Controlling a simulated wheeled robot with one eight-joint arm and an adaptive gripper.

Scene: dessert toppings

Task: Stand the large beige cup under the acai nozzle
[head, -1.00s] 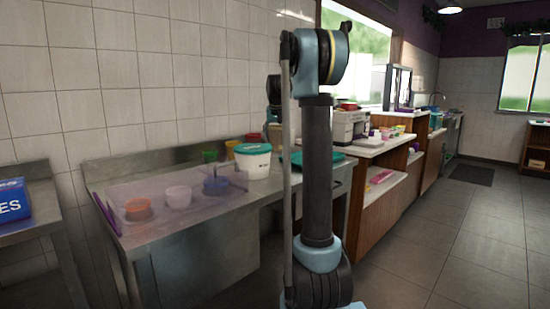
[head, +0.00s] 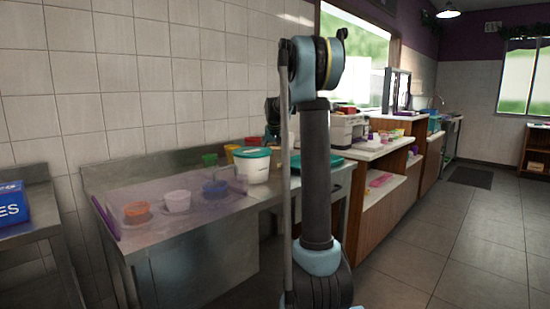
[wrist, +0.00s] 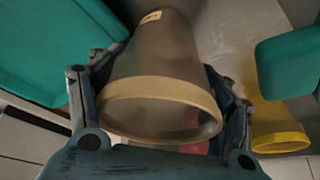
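The large beige cup (wrist: 160,50) fills the middle of the wrist view, its round rim (wrist: 150,92) toward the camera and a small pale label on its side. My gripper (wrist: 165,62) has one finger on each side of the cup. Whether the fingers press on its wall or stand just clear of it cannot be told. Whether the cup rests on the counter is also unclear. In the head view my arm hides the gripper and the beige cup. I cannot make out an acai nozzle in either view.
A yellow cup (wrist: 278,130) stands close by on the right in the wrist view. In the head view, a white tub with a teal lid (head: 253,166) and a clear-covered topping tray (head: 135,232) with small bowls share the steel counter (head: 205,235). A white machine (head: 346,132) stands further right.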

